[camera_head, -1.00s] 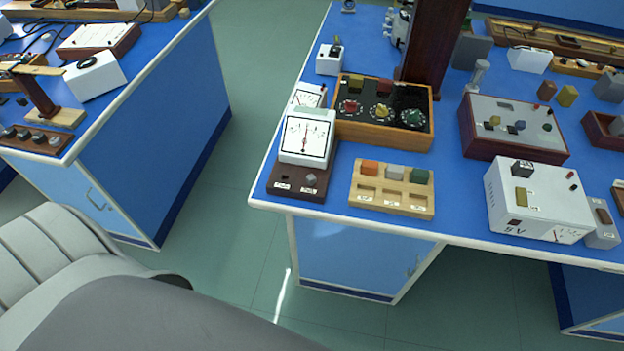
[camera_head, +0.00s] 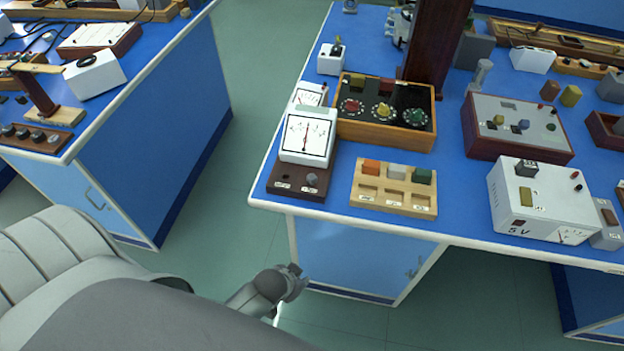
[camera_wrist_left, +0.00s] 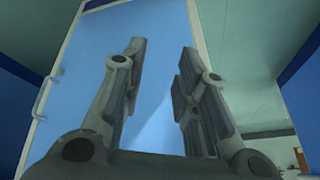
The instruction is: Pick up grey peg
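The grey peg (camera_head: 397,171) stands upright in the back row of a wooden peg tray (camera_head: 425,205), between an orange peg (camera_head: 371,167) and a green peg (camera_head: 423,176). The tray lies near the front edge of the blue bench top. My left gripper (camera_head: 297,272) is below the bench edge, in front of the blue cabinet and to the lower left of the tray, apart from the peg. In the left wrist view its two fingers (camera_wrist_left: 165,60) are spread with nothing between them. The peg is not in the left wrist view. My right gripper is not in view.
A white meter (camera_head: 306,137) on a dark base stands left of the tray. A wooden box with dials (camera_head: 383,118) is behind it, and a white power supply (camera_head: 543,203) is to its right. The bench's front edge (camera_head: 340,217) lies between gripper and tray.

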